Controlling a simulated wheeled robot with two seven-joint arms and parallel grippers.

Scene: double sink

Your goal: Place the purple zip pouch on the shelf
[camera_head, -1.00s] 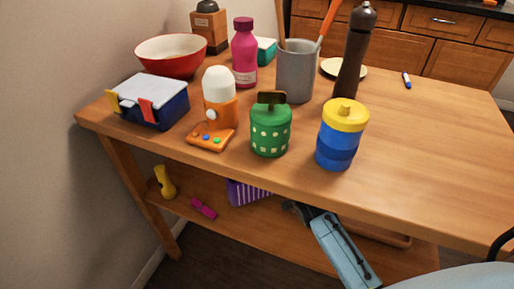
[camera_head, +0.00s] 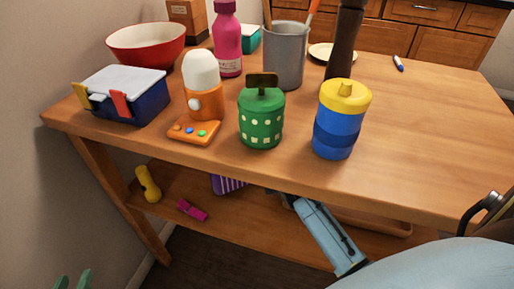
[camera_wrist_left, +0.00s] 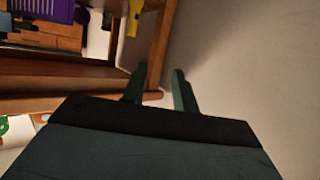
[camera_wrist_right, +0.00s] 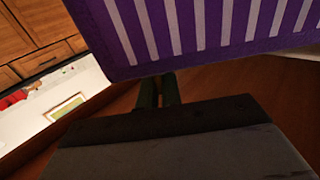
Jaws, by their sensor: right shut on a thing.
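The purple zip pouch (camera_head: 228,184) with white stripes shows below the tabletop edge, at the wooden lower shelf (camera_head: 222,224); the tabletop hides its upper part. It fills the top of the right wrist view (camera_wrist_right: 215,52), and a bit of it shows in the left wrist view (camera_wrist_left: 52,10). My right gripper (camera_wrist_right: 159,76) is shut on the pouch's edge. I cannot tell whether the pouch rests on the shelf. My left gripper (camera_head: 73,278) is at the lower left corner; in the left wrist view (camera_wrist_left: 160,72) its fingers are apart and empty.
On the lower shelf lie a yellow object (camera_head: 148,184) and a magenta object (camera_head: 192,210). The tabletop holds a green canister (camera_head: 261,120), a blue jar with yellow lid (camera_head: 338,125) and several other things. A table leg (camera_head: 120,195) stands at the left.

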